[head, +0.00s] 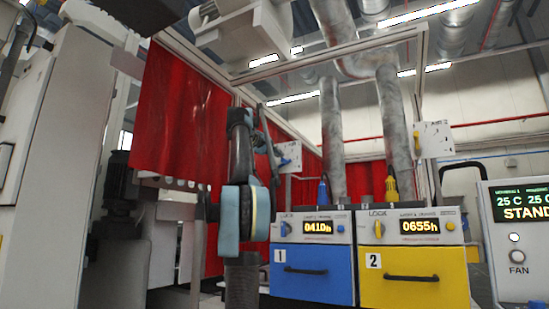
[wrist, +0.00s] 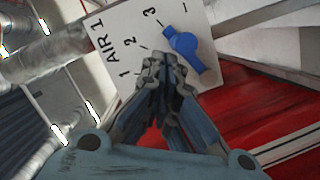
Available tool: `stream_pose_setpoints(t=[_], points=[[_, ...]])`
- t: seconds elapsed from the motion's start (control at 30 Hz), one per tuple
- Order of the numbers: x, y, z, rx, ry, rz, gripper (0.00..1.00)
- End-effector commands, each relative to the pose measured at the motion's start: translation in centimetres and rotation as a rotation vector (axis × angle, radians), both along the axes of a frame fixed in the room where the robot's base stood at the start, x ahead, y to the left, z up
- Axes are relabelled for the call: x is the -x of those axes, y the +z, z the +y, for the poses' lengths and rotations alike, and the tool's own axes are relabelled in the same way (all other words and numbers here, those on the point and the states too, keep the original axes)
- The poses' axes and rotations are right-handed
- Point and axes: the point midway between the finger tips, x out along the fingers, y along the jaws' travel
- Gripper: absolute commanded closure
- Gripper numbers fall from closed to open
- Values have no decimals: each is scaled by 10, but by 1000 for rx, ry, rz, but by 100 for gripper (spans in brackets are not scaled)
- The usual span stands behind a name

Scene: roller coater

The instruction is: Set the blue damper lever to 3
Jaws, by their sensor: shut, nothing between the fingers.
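The blue damper lever (wrist: 184,46) sits on a white plate (wrist: 112,22) marked AIR 1 with the numbers 1, 2 and 3. In the wrist view one end of the lever lies near the tick beside 3, and its other end points to the lower right. I cannot tell whether it lines up exactly. The lever also shows small in the head view (head: 284,161). My gripper (wrist: 161,62) is shut and empty. Its fingertips are in front of the plate, to the lower left of the lever in the wrist view, with no clear contact.
Another white plate (head: 434,139) with a yellow lever is at the right. A blue unit (head: 313,270) and a yellow unit (head: 414,275) stand below, with blue and yellow plugs above them. A red curtain (head: 180,120) hangs at the left. Metal ducts rise behind.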

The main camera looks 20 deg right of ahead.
Motion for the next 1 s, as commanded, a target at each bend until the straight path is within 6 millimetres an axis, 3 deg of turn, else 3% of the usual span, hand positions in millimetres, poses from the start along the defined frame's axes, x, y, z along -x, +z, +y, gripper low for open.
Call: stream_pose_setpoints(t=[0.73,1.0], points=[[-14,32,15,0,2,1,100],[6,40,50,0,3,1,100]])
